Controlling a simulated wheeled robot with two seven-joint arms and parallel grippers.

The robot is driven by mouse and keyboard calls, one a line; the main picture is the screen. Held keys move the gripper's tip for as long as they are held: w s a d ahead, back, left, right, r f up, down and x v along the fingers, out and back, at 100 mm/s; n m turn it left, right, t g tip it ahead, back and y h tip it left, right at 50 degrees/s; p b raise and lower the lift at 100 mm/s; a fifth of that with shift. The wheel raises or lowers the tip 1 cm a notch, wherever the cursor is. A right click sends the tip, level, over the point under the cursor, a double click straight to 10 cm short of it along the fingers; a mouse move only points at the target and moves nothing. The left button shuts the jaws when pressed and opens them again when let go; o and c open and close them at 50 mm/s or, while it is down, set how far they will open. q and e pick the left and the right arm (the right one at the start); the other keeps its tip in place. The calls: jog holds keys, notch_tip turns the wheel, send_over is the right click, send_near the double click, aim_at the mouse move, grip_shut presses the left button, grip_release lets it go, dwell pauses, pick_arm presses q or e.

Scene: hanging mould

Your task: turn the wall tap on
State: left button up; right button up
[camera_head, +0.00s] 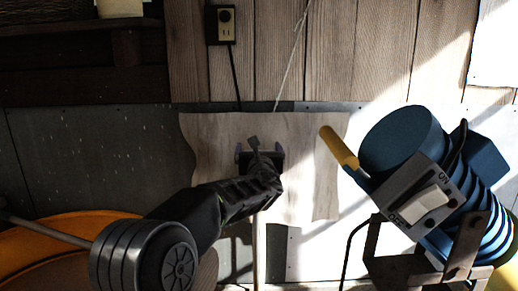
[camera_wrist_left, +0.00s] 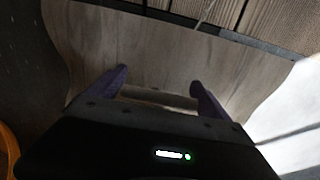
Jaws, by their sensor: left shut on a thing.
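My left gripper (camera_head: 260,155) reaches in from the lower left in the head view, in front of a pale wavy-edged wooden board on the wall. Its two purple-grey fingers also show in the left wrist view (camera_wrist_left: 157,88), spaced apart. A short pale bar (camera_wrist_left: 158,98) spans between them, and the gripper is shut on it. The bar seems to be part of the wall tap, but most of the tap is hidden behind the gripper. A thin upright pipe (camera_head: 259,255) shows below the gripper. My right gripper is not in view.
A blue motor-like machine (camera_head: 400,140) with an ON/OFF switch (camera_head: 433,198) and a yellow handle (camera_head: 338,147) stands close on the right. A wall socket (camera_head: 226,25) with a cable is above. An orange round container (camera_head: 50,235) is at lower left. The pale board (camera_head: 305,195) is flat and bare.

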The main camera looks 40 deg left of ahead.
pick_arm(q)
jog(key=shift+s+a+n+g+y+p, duration=0.2)
jog(key=shift+s+n+g+y+p, duration=0.2)
jog(key=shift+n+g+y+p, duration=1.2)
jog(key=shift+s+a+n+g+y+p, duration=0.15)
jog(key=shift+s+n+g+y+p, duration=0.35)
jog(key=shift+n+g+p, duration=2.1)
jog(key=shift+s+a+n+g+y+p, duration=0.25)
jog(key=shift+n+g+y+p, duration=0.8)
jog(key=shift+g+p, duration=2.2)
jog(key=shift+d+t+p, duration=0.1)
jog(key=shift+t+p, duration=0.3)
jog(key=shift+t, duration=0.05)
jog(key=o, duration=1.1)
